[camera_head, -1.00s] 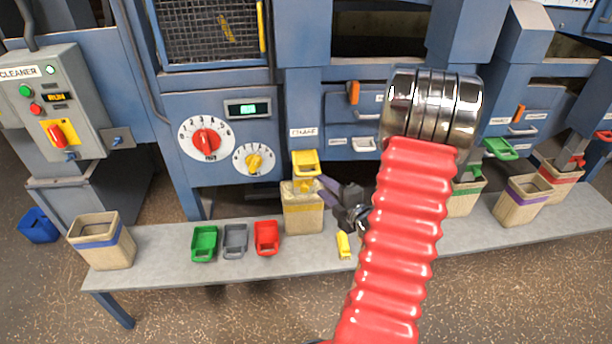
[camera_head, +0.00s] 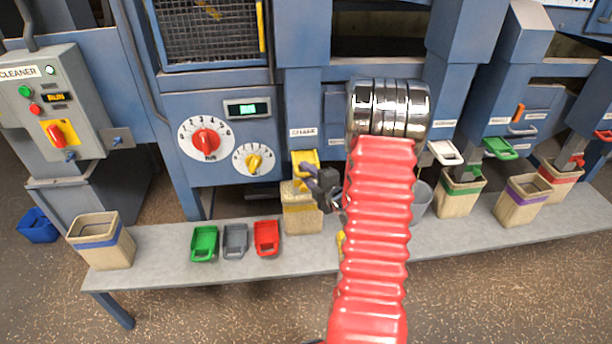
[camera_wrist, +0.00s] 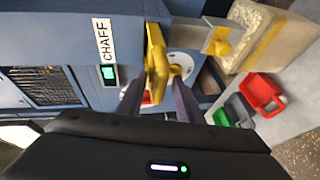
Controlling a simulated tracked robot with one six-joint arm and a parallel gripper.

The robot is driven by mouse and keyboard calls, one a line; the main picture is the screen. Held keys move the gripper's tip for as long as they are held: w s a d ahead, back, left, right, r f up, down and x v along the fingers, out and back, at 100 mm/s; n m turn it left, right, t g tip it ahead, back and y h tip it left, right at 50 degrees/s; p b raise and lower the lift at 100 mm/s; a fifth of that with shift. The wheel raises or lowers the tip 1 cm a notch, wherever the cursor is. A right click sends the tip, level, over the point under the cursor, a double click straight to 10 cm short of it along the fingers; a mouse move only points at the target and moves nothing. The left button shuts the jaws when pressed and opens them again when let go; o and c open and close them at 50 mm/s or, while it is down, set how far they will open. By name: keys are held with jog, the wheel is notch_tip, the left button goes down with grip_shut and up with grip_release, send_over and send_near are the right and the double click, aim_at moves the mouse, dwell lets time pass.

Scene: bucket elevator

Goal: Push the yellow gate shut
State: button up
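The yellow gate (camera_head: 305,162) is at the lower end of the blue spout labelled CHAFF, above a yellow-banded bucket (camera_head: 303,215). In the wrist view the gate (camera_wrist: 157,62) sticks out beside the CHAFF label, just ahead of my fingertips. My gripper (camera_wrist: 158,92) has its two dark fingers apart, with nothing held between them. In the head view my gripper (camera_head: 308,168) is at the gate's right side; I cannot tell whether it touches.
Green (camera_head: 204,243), grey (camera_head: 235,240) and red (camera_head: 266,238) scoops lie on the grey bench (camera_head: 165,250). A white gate (camera_head: 445,152) and a green gate (camera_head: 498,148) jut out at the right. A control box (camera_head: 55,105) stands at the left.

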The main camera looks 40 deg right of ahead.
aim_at(305, 159)
jog(key=shift+c, duration=0.2)
jog(key=c, duration=0.7)
jog(key=shift+f, duration=0.1)
grip_shut()
jog(key=shift+s+f, duration=0.1)
jog(key=w+d, duration=0.2)
jog(key=w, duration=0.1)
jog(key=w+d, duration=0.1)
jog(key=w, duration=0.1)
jog(key=shift+d+f, duration=0.1)
jog(key=shift+w+d, duration=0.1)
jog(key=shift+d, duration=0.05)
